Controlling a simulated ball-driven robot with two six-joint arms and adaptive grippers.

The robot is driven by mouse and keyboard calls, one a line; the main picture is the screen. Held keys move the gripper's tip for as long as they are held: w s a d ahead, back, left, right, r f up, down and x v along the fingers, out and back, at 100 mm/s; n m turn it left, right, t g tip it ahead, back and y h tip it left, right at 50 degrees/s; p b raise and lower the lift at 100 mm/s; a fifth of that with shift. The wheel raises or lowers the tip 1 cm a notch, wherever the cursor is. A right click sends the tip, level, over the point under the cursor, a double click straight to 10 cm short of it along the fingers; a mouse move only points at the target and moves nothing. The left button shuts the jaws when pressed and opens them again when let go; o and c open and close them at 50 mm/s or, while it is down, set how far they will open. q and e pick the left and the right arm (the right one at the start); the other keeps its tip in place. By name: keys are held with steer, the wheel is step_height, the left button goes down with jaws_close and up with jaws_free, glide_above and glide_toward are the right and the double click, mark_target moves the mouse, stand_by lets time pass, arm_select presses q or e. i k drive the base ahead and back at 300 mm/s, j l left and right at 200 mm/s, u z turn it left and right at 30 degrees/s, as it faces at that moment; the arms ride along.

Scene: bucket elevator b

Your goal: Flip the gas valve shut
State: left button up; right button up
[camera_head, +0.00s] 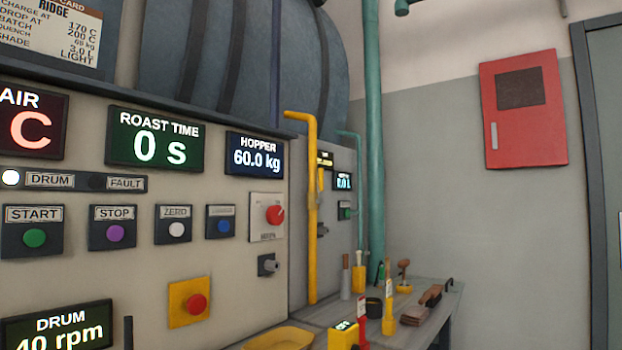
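A yellow gas pipe (312,220) runs up the right end of the roaster's control panel and bends left at the top. Just right of it, a short yellow upright piece (321,178) shows against the grey side panel, under a small display. It may be the gas valve's lever; it is too small and too close to the pipe for me to tell. Neither of my grippers shows in the head view.
The control panel (120,285) fills the left, with a red rotary knob (275,215) and a red emergency button (196,304). A bench (415,325) at lower right holds brushes and tools. A green pipe (373,130) stands behind. A red cabinet (524,110) hangs on the wall.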

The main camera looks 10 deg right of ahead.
mark_target(321, 180)
steer(key=i+l, duration=0.2)
steer(key=l, duration=0.15)
steer(key=i+l, duration=0.4)
steer(key=l, duration=0.25)
